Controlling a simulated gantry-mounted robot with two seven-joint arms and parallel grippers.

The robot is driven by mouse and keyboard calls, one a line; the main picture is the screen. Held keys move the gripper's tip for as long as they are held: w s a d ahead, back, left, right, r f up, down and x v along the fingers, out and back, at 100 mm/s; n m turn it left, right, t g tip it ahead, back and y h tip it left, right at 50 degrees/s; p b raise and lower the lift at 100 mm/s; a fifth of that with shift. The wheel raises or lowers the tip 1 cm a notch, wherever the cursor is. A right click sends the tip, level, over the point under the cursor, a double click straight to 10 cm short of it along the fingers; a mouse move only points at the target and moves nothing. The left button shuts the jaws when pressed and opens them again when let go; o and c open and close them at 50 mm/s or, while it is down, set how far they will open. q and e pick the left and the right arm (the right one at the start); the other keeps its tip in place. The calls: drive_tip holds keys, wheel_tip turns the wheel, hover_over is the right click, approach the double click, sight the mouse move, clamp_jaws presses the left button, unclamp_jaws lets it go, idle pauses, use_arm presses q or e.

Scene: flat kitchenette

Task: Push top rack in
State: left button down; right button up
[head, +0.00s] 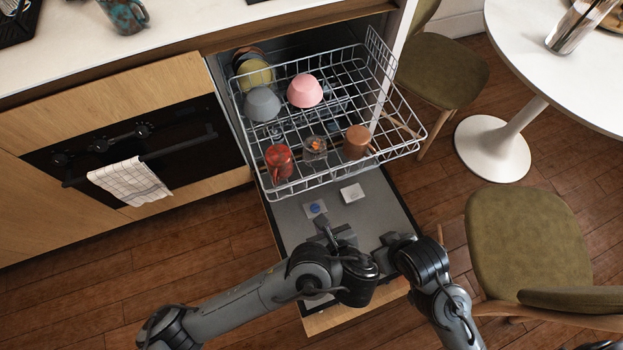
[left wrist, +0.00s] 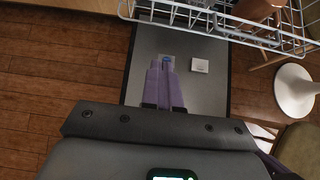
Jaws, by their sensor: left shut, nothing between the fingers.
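The top rack (head: 335,164) is a wire basket pulled out of the dishwasher, above the lowered door (head: 381,203). It holds a grey bowl (head: 262,104), a pink bowl (head: 305,91), a red mug (head: 279,162), a brown mug (head: 357,142) and a small glass (head: 315,149). My left gripper (head: 323,221) is in front of the rack's near edge, over the door. In the left wrist view its fingers (left wrist: 163,68) are together and empty, apart from the rack's wire edge (left wrist: 215,28). My right gripper (head: 386,243) is over the door too; its fingers are too small to read.
More dishes (head: 254,70) stand inside the dishwasher at the back left. A chair (head: 525,245) and a round white table (head: 565,60) are on the right. An oven with a hanging towel (head: 130,181) is on the left. The wooden floor at left is clear.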

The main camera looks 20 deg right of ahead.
use_arm(q)
drive_tip(key=w+r, duration=0.1)
drive_tip(key=b, duration=0.8)
approach(300, 184)
drive_tip(key=x, duration=0.5)
drive_tip(key=shift+s+d+f, duration=0.1)
drive_tip(key=shift+s+f, duration=0.05)
drive_tip(key=shift+f, duration=0.45)
drive_tip(key=shift+w+r, duration=0.15)
drive_tip(key=shift+w, duration=0.3)
use_arm(e)
wheel_tip(300, 184, down, 8)
drive_tip(key=shift+r, duration=0.2)
use_arm(q)
drive_tip(key=shift+w, duration=0.1)
use_arm(e)
drive_tip(key=shift+s, duration=0.1)
